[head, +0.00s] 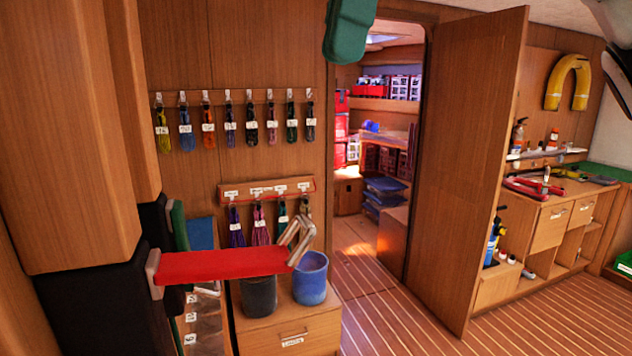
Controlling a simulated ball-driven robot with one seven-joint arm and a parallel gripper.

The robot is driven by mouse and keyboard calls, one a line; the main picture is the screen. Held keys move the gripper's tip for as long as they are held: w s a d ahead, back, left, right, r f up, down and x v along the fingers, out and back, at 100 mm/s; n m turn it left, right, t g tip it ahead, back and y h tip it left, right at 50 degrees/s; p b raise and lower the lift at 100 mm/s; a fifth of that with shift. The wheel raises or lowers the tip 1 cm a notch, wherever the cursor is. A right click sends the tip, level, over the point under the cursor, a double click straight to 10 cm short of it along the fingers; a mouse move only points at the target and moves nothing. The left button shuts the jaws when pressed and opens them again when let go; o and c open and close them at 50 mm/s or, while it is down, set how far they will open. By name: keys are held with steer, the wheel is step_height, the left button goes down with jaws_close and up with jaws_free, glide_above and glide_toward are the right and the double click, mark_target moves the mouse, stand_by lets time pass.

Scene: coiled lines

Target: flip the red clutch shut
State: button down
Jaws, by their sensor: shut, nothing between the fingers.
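A long flat red bar (222,265) runs level across the lower left in the head view. It may be the red clutch's lever, but I cannot tell for sure. A pale grey end piece (153,274) is at its left end. Bent grey metal pieces (298,238) show at its right end, and I cannot tell whether they are joined to it. Other parts of the clutch cannot be made out. I see no part that is clearly my gripper.
A dark pot (259,296) and a blue pot (310,279) stand on a wooden cabinet (288,330). Tagged coiled lines hang on the wall behind. An open door (478,170) stands right of the doorway. A workbench with red-handled tools (533,187) is at right. The striped floor is clear.

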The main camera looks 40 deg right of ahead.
mark_target(308, 218)
steer(key=x, duration=1.2)
steer(key=shift+f, duration=0.4)
steer(key=shift+a+f, duration=0.1)
